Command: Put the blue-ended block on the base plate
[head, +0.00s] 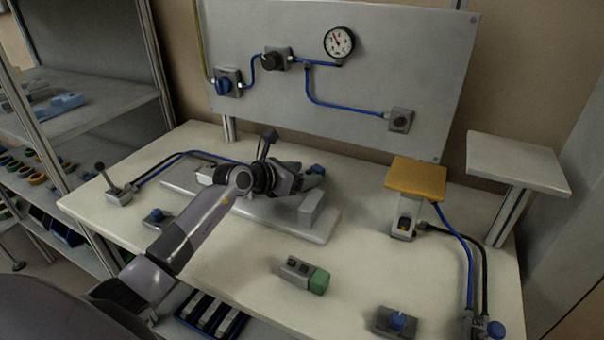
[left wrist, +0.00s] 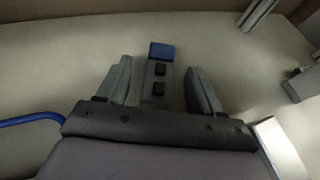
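In the left wrist view the fingers of my left gripper (left wrist: 158,88) are apart, one on each side of the block, with gaps visible. The block appears to lie on the table behind the grey base plate (head: 318,236). My left arm crosses over the plate and hides part of it. My right gripper is not in view.
A green-ended block (head: 303,275) lies in front of the plate. A yellow-topped stand (head: 417,178) is at the right, and a lever box (head: 118,195) at the left. A panel with gauge (head: 339,42) and blue hoses stands behind. The table's front middle has free room.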

